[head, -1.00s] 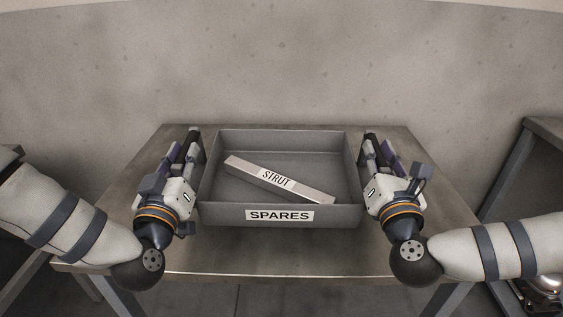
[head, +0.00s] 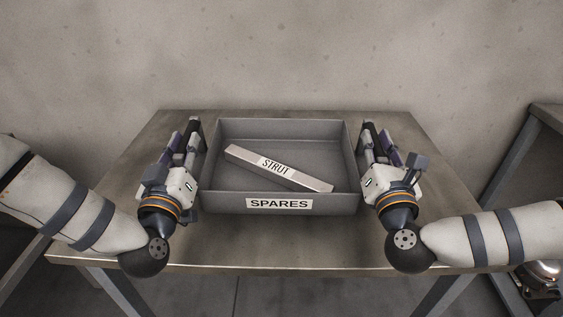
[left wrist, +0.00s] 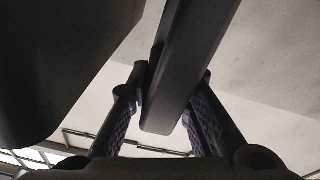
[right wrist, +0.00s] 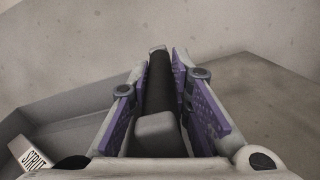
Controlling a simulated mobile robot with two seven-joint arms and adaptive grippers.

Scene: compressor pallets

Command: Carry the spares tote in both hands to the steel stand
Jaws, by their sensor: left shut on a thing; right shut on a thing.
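The grey spares tote (head: 280,190) is an open box with a "SPARES" label on its front. It is level over the bare steel stand top (head: 290,245); I cannot tell whether it touches. A "STRUT" bar (head: 277,169) lies diagonally inside, and its end shows in the right wrist view (right wrist: 36,160). My left gripper (head: 192,135) is shut on the tote's left handle, a dark bar (left wrist: 188,65) in the left wrist view. My right gripper (head: 373,135) is shut on the right handle, a black bar with grey ends (right wrist: 160,90) in the right wrist view.
A concrete wall (head: 290,55) rises behind the stand. Another metal frame table (head: 545,115) stands at the right, with a shiny metal part (head: 543,275) low beside it. Bare stand top lies in front of the tote and at both sides.

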